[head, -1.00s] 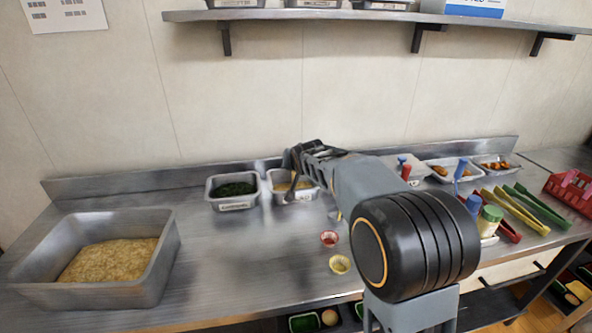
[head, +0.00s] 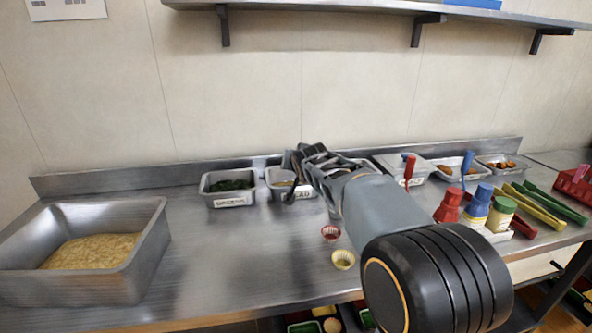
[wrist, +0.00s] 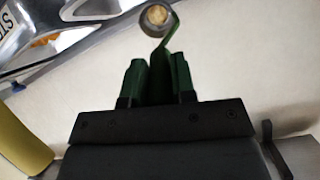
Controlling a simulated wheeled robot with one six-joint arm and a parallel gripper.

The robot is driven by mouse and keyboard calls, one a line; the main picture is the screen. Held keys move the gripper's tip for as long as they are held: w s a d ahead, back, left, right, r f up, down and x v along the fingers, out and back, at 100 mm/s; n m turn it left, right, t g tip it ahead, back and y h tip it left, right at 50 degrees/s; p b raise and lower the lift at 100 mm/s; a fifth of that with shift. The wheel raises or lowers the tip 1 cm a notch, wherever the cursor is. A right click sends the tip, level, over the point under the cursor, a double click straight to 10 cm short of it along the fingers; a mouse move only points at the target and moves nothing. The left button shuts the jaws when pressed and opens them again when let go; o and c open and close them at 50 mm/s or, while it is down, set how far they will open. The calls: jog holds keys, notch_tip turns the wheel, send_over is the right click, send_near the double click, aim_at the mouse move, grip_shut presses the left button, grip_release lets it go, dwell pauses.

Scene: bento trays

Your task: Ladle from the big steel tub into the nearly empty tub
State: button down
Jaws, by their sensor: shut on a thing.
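The big steel tub (head: 150,228) stands at the left of the counter, holding a tan, grainy food. A small steel tub (head: 306,192) with a label ending in "LAD" sits at the back, a little tan food visible; my gripper partly covers it. My gripper (wrist: 160,68) is shut on the green handle of a ladle (wrist: 171,27). The ladle's round bowl is ahead of the fingers, with pale yellowish food in it. In the head view my gripper (head: 295,172) is over or in front of the labelled small tub; the exact height cannot be told.
A small tub of dark greens (head: 210,191) stands left of the labelled one. Two small cups, red (head: 331,232) and yellow (head: 343,260), sit on the front counter. Bottles (head: 448,207), tongs (head: 540,207) and trays crowd the right. The counter between big tub and cups is clear.

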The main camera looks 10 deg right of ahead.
jog(key=shift+s+f+t+b, duration=0.25)
jog(key=shift+f+t+b, duration=0.2)
jog(key=shift+b, duration=1.5)
jog(key=shift+s+f+t+b, duration=0.2)
jog(key=shift+f+t+b, duration=0.2)
jog(key=shift+b, duration=1.5)
jog(key=shift+s+f+t+b, duration=0.1)
jog(key=shift+s+t+b, duration=0.15)
jog(key=shift+b, duration=0.9)
notch_tip(320, 180, up, 7)
jog(key=p, duration=0.5)
jog(key=shift+p, duration=0.35)
